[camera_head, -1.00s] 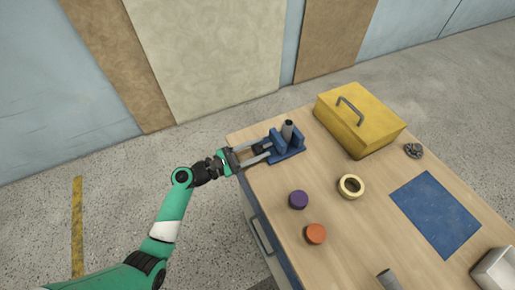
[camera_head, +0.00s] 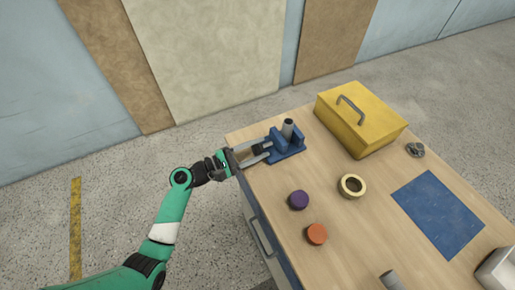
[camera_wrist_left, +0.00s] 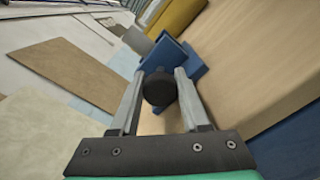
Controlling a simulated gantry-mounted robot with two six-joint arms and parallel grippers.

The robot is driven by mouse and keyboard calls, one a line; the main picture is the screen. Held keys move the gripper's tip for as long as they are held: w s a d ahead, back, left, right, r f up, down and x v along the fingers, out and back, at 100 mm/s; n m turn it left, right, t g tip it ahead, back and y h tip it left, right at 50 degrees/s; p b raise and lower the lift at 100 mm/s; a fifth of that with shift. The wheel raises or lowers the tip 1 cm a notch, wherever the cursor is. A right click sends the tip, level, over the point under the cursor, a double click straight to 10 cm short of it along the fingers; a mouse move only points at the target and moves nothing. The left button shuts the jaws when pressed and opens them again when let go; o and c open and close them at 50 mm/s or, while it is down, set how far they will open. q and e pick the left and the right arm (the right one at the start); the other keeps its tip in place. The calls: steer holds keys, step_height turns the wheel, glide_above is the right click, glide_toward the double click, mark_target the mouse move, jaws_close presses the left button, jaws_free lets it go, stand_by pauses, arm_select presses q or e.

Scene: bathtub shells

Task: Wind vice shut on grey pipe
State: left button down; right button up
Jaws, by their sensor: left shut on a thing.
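My left gripper (camera_head: 262,150) is at the vice's left end. In the left wrist view its two fingers (camera_wrist_left: 159,95) are on either side of the round black vice knob (camera_wrist_left: 159,88), shut on it. My right gripper is not in view.
A yellow toolbox (camera_head: 360,122) stands behind the vice to the right. A purple cap (camera_head: 299,200), an orange cap (camera_head: 317,234), a tape roll (camera_head: 352,186) and a blue mat (camera_head: 438,212) lie on the workbench (camera_head: 365,235). Another grey tube (camera_head: 390,280) is at the front.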

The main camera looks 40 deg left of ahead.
arm_select(q)
steer(key=shift+f, duration=0.1)
steer(key=shift+c, duration=1.9)
jaws_free()
steer(key=shift+a, duration=0.1)
steer(key=shift+f, duration=0.1)
